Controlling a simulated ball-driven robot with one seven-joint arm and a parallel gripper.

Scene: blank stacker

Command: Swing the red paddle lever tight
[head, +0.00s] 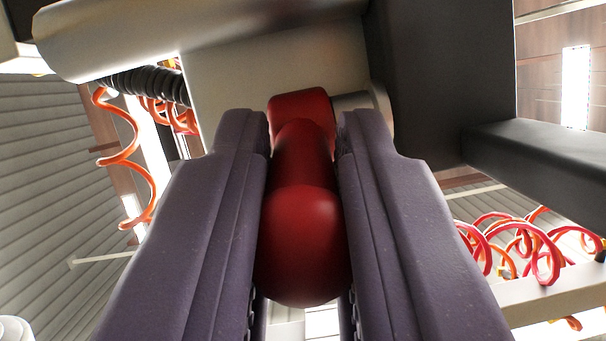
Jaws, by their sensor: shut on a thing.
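The red paddle lever (302,225) fills the middle of the head view. Its rounded end points toward the camera, and its far end meets a pale machine body beside a short grey cylindrical part (362,101). My gripper (304,135) has one dark purple finger on each side of the lever. It is shut on the lever, with the fingertips near the lever's far end. The fingers hide the lever's sides.
The pale machine housing (270,70) stands right behind the lever. A dark block (440,75) and a dark bar (545,165) are at the right. Orange coiled hose (130,150) hangs at the left, and red coiled hoses (540,250) are at the lower right.

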